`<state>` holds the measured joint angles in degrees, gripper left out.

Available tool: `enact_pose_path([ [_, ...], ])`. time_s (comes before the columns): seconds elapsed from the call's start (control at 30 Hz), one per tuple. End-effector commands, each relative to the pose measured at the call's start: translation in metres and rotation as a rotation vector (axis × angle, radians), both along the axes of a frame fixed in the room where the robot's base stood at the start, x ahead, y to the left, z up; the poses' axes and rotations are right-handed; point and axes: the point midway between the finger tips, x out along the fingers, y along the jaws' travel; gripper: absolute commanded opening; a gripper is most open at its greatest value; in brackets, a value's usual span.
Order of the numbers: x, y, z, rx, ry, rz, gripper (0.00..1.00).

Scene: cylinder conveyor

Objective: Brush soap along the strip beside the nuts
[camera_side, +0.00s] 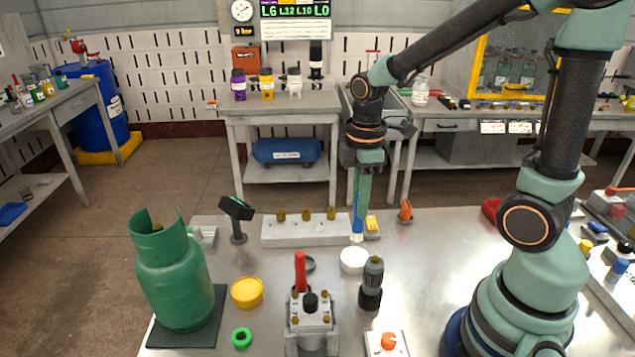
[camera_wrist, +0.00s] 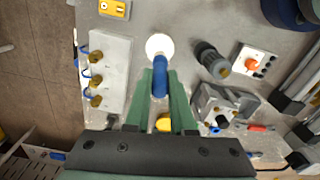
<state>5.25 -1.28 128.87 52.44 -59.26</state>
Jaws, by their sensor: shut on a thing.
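My gripper (camera_side: 361,208) points down over the bench, shut on a blue-handled brush (camera_side: 357,222) with a pale tip. In the wrist view, the brush (camera_wrist: 159,82) lies between the green fingers of my gripper (camera_wrist: 160,76). The brush tip is just above or at a round white dish (camera_side: 354,262); contact cannot be told. The dish (camera_wrist: 159,44) also shows ahead of the brush in the wrist view. A pale strip block (camera_side: 300,238) stands left of the brush with three brass nuts (camera_side: 306,214). The block (camera_wrist: 112,72) and nuts (camera_wrist: 96,80) are also left in the wrist view.
A green gas cylinder (camera_side: 175,275) stands at the left front. A clamp fixture with a red handle (camera_side: 300,272), a dark grey knobbed cylinder (camera_side: 372,285) and a yellow lid (camera_side: 247,292) stand in front. A dark-headed stand (camera_side: 238,220) is left of the block.

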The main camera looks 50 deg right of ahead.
Motion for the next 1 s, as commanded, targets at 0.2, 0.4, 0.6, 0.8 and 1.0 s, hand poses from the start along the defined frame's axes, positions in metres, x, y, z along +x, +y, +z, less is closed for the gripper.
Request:
enact_pose_path([
  [0.2, 0.000, 0.000, -0.023, 0.000, 0.004, 0.000, 0.00],
  [0.4, 0.000, 0.000, -0.038, 0.000, 0.001, 0.000, 0.00],
  [0.6, 0.000, 0.000, -0.045, 0.000, 0.000, 0.000, 0.00],
  [0.8, 0.000, 0.000, -0.045, -0.001, -0.001, 0.000, 0.00],
  [1.0, 0.000, 0.000, -0.045, -0.001, -0.001, 0.000, 0.00],
])
